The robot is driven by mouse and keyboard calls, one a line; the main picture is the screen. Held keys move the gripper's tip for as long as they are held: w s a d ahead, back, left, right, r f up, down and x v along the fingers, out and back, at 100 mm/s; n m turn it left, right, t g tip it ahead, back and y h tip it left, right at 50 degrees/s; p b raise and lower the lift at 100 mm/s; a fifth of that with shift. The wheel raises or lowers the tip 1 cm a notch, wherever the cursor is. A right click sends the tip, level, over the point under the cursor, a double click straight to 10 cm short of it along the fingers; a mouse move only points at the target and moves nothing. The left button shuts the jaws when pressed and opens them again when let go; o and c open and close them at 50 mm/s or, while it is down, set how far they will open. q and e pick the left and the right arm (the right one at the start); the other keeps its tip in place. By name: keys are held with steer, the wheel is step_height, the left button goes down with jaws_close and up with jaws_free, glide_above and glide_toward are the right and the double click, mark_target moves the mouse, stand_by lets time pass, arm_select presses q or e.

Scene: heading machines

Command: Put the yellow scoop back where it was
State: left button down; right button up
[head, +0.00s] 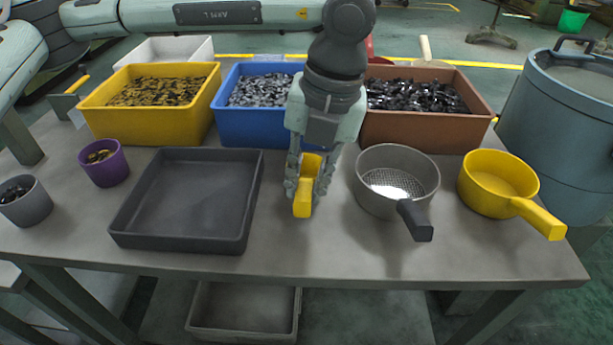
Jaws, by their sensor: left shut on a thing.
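My left gripper (307,186) points down over the table between the dark tray and the metal sieve. It is shut on a yellow scoop (303,206), whose yellow end sticks out toward the front between the fingers. The gripper hides much of this scoop, and I cannot tell whether it touches the table. A second yellow vessel (490,185), round and with a handle, stands at the right of the table, apart from the gripper. My right gripper is not in view.
Yellow (150,122), blue (236,125) and brown (425,132) bins of small parts line the back. A dark empty tray (190,200) is left of the gripper; a sieve (397,205) is right. Purple (105,170) and grey (30,208) cups stand far left. The front strip is clear.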

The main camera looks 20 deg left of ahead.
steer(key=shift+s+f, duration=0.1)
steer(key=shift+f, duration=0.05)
arm_select(q)
steer(key=c, duration=1.5)
jaws_free()
steer(key=shift+c, duration=0.2)
steer(key=shift+o, duration=0.7)
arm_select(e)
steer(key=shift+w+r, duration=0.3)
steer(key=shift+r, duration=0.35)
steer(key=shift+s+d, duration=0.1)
arm_select(q)
steer(key=shift+r, duration=0.1)
